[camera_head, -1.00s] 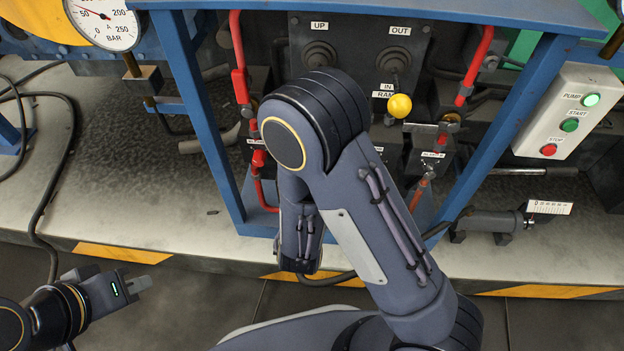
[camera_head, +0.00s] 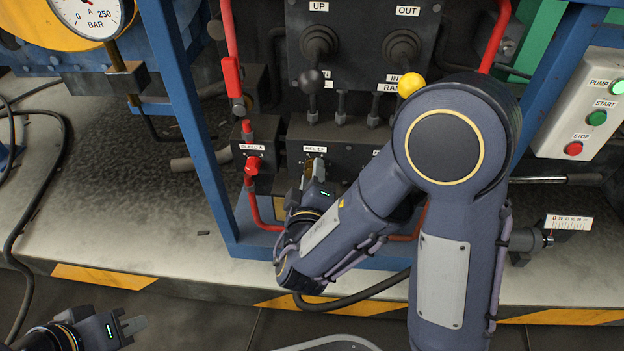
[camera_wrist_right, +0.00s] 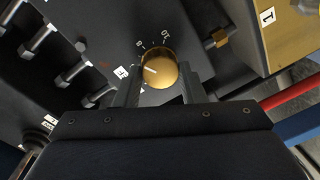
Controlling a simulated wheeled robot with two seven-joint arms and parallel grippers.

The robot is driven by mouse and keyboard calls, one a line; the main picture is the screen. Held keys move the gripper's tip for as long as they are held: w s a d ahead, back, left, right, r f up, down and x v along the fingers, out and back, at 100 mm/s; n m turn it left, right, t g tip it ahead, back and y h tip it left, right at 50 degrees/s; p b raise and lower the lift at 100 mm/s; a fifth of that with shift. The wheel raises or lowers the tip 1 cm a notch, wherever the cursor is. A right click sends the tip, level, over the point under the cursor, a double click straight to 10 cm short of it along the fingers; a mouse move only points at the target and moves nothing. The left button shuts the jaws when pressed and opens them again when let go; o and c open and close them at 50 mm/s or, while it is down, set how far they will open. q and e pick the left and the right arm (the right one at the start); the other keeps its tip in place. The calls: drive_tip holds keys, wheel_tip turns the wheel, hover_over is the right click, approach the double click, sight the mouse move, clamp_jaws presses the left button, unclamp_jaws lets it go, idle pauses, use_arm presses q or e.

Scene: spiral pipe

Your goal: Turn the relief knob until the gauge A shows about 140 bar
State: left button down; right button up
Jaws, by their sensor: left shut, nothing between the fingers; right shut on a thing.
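The relief knob is a round brass knob (camera_wrist_right: 160,68) with a pale pointer line, on a dark block with a printed scale. My right gripper (camera_wrist_right: 161,88) is shut on it, one finger on each side. In the head view the knob (camera_head: 308,169) is partly hidden by the fingers of my right gripper (camera_head: 315,172), under the label RELIEF. Gauge A (camera_head: 88,18) is a white dial at the top left, cut by the picture's edge; its reading cannot be told. My left gripper (camera_head: 135,326) is shut and empty at the lower left, away from the panel.
A red BLEED A knob (camera_head: 253,164) sits just left of the relief knob. Black-knobbed (camera_head: 312,80) and yellow-knobbed (camera_head: 410,84) levers stand above. A blue frame post (camera_head: 190,110) and red pipes flank the panel. A pump start/stop box (camera_head: 588,112) is at the right.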

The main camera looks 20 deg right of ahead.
idle(0.5)
drive_tip(key=o, duration=1)
drive_tip(key=shift+s, duration=0.1)
drive_tip(key=v, duration=0.7)
drive_tip(key=shift+s+a+p, duration=0.1)
drive_tip(key=shift+s+p, duration=0.25)
drive_tip(key=shift+p, duration=0.05)
